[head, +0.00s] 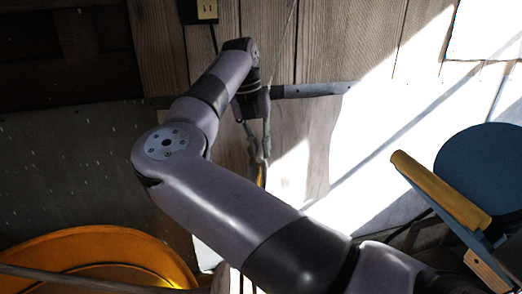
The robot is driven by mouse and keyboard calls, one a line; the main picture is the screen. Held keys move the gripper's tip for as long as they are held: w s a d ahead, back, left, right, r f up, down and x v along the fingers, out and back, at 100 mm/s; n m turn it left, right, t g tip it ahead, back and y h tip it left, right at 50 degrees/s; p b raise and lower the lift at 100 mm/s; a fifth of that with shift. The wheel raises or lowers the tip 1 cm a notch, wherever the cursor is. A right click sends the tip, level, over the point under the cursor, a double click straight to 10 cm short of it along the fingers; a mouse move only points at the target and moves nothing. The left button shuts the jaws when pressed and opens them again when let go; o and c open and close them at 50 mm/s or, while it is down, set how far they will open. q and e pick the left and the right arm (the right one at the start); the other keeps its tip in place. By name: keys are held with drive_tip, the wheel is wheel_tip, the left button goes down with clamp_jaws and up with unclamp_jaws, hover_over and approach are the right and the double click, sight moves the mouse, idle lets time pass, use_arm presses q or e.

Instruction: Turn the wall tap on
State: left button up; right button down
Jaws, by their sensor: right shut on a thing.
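My right arm reaches up from the lower right across the middle of the head view. Its wrist is bent over in front of the plank wall, and my right gripper (262,158) points down close to the wall. The gripper is small, dark and partly hidden by the arm. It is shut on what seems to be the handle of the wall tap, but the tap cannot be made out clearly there. My left gripper is not in view.
A grey bar (318,89) runs level beside the wrist. A power outlet (207,10) is on the wall above. A round orange container (85,245) stands at lower left. A blue round seat (485,165) and a yellow roller-like piece (440,190) stand at right.

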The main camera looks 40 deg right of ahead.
drive_tip(key=shift+a+n+t+h+b, duration=0.1)
drive_tip(key=shift+n+t+h+b, duration=0.25)
drive_tip(key=shift+n+b, duration=1.25)
drive_tip(key=shift+n+p, duration=0.55)
drive_tip(key=shift+n, duration=0.15)
drive_tip(key=c, duration=1.6)
unclamp_jaws()
drive_tip(key=v, duration=1.2)
drive_tip(key=shift+r, duration=0.1)
